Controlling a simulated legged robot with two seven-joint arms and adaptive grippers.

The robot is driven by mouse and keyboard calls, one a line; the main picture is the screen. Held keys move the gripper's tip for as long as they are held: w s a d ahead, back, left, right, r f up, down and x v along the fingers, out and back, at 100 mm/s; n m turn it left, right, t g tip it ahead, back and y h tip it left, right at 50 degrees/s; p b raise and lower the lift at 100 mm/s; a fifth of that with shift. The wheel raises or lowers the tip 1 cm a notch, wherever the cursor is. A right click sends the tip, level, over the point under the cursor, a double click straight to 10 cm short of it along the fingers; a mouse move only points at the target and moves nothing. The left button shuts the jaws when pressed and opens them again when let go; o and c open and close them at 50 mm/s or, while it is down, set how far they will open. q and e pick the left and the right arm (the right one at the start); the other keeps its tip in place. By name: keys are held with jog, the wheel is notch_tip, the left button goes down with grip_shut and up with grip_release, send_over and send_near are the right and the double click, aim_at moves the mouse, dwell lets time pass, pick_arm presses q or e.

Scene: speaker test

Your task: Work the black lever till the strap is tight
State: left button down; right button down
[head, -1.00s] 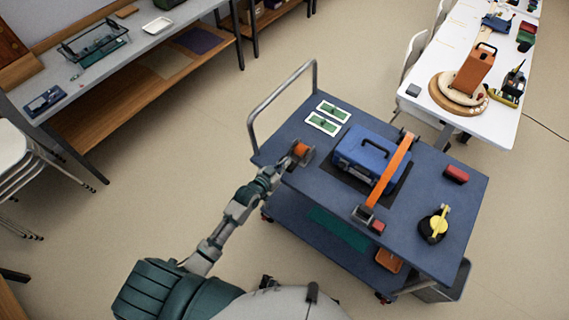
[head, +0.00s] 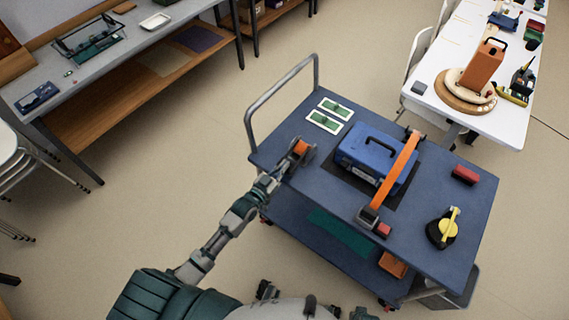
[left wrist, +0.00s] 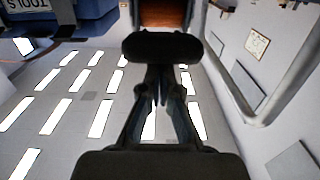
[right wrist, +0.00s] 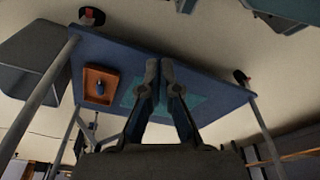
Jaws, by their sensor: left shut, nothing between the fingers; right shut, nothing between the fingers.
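An orange strap (head: 398,168) runs over the blue toolbox (head: 372,152) on the cart. A small dark-framed ratchet with an orange spool (head: 301,147) sits at the cart's left edge. My left gripper (head: 279,172) is at that ratchet, shut and empty. In the left wrist view a rounded black bar, apparently the black lever (left wrist: 160,46), lies across the tips of my left gripper (left wrist: 160,85), with the orange spool (left wrist: 165,14) beyond. Whether they touch, I cannot tell. My right gripper (right wrist: 160,75) is shut and empty near the cart's lower deck; the head view does not show it clearly.
The blue cart top (head: 330,205) also carries a grey buckle (head: 368,216), a red block (head: 465,174), green-and-white cards (head: 325,121) and a black disc with a yellow handle (head: 442,230). A metal push handle (head: 283,84) rises at its back left. An orange tray (right wrist: 99,84) lies on the lower deck.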

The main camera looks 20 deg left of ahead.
pick_arm(q)
jog(key=f+t+b, duration=0.1)
jog(key=b, duration=0.2)
jog(key=shift+f, duration=0.25)
jog(key=shift+f+t+h+b, duration=0.3)
jog(key=shift+f+t+b, duration=0.25)
jog(key=shift+b, duration=0.65)
jog(key=shift+f, duration=0.3)
pick_arm(e)
notch_tip(320, 180, up, 16)
jog(key=w+t, duration=0.1)
jog(key=w, duration=0.1)
jog(key=shift+f, duration=0.25)
pick_arm(q)
jog(key=shift+d+f, duration=0.1)
pick_arm(e)
jog(key=shift+a, duration=0.1)
